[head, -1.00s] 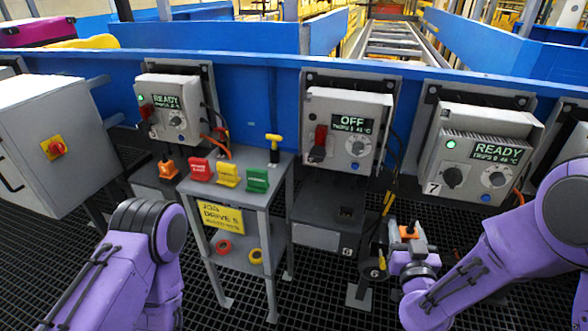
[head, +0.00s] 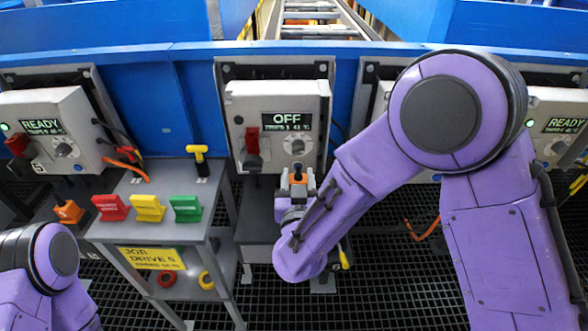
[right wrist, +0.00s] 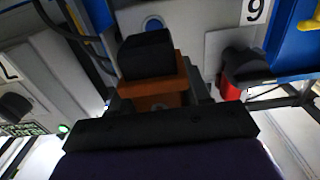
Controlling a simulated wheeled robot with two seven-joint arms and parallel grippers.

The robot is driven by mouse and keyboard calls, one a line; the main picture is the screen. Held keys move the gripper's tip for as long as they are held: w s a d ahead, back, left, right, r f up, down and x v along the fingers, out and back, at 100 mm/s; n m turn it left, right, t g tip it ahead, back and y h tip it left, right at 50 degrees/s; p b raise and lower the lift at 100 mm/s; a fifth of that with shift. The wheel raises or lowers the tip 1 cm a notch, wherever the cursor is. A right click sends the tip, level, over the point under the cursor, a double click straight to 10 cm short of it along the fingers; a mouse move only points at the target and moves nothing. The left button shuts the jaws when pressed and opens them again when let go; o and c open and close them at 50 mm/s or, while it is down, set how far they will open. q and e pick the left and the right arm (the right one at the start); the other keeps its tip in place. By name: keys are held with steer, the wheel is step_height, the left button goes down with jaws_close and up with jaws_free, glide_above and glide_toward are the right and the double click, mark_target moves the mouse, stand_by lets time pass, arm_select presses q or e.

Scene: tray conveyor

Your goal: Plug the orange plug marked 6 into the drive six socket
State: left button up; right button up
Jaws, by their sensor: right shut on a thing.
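My right gripper (head: 297,186) is shut on the orange plug (head: 298,176), held upright just in front of and below the drive cabinet reading OFF (head: 278,122). In the right wrist view the plug shows as an orange block (right wrist: 155,98) with a black part (right wrist: 146,52) beyond it. The grey box (head: 257,225) under that cabinet is partly behind my gripper and arm. Its socket is hidden in the head view, and I cannot tell whether the plug touches it. A label (right wrist: 255,12) with the digit upside down shows in the wrist view. My left gripper is out of view.
A grey table (head: 133,222) at left holds red (head: 111,207), yellow (head: 148,207) and green (head: 186,208) tags and a yellow-handled piece (head: 198,158). Cabinets reading READY (head: 45,128) stand at either side. An orange cable (head: 422,231) hangs at right.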

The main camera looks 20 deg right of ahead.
steer(key=shift+s+r, duration=0.15)
steer(key=shift+s, duration=0.1)
steer(key=shift+w+p, duration=0.1)
steer(key=shift+p, duration=0.2)
step_height(320, 180, down, 6)
steer(key=b, duration=0.4)
steer(key=shift+p, duration=0.35)
stand_by(1.3)
steer(key=shift+f+b, duration=1.1)
steer(key=shift+f, duration=0.45)
steer(key=o, duration=1.2)
